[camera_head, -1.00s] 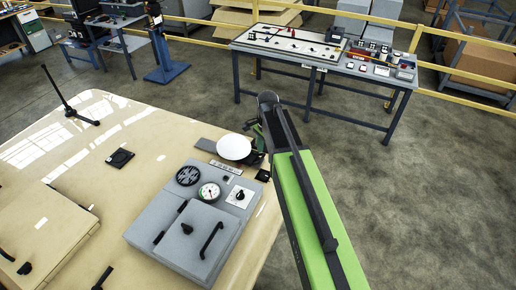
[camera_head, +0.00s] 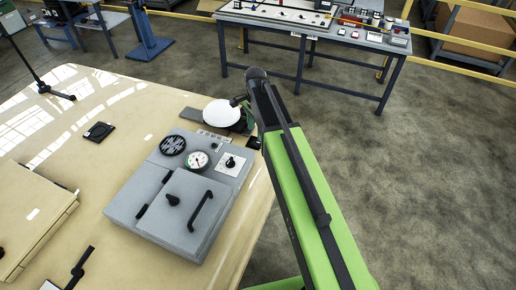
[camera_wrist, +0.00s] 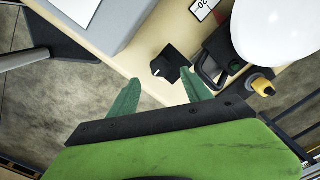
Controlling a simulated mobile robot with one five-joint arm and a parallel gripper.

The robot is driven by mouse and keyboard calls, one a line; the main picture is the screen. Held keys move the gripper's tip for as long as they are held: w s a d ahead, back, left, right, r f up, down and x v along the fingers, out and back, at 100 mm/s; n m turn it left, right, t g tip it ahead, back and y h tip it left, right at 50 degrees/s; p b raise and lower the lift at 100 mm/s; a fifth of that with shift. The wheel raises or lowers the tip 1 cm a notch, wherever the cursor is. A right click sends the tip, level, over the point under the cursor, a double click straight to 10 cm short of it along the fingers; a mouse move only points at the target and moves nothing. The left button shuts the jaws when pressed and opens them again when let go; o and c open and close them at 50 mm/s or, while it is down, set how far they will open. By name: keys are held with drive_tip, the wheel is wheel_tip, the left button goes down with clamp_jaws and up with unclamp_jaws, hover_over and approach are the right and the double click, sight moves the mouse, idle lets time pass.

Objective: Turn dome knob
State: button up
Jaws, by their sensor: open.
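A small black knob (camera_wrist: 171,62) with a white mark shows in the wrist view, just past the fingertips and between their lines. It also shows as a small black block (camera_head: 254,142) at the panel's right edge in the head view. A white dome (camera_head: 221,112) is close by on the panel, and fills the upper right of the wrist view (camera_wrist: 278,28). My gripper (camera_wrist: 160,78) is open, its two green fingers apart and empty, pointing toward the knob. I cannot tell whether they touch it. In the head view my arm mostly hides the gripper.
A grey box (camera_head: 180,195) with a gauge, a dial and a handled lid stands left of the knob on the beige panel (camera_head: 110,160). A yellow-tipped part (camera_wrist: 263,86) lies below the dome. A workbench (camera_head: 300,45) stands behind on open floor.

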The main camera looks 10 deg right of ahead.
sight(256, 142)
wheel_tip(256, 142, down, 6)
drive_tip(key=b, duration=0.4)
drive_tip(key=shift+r, duration=0.1)
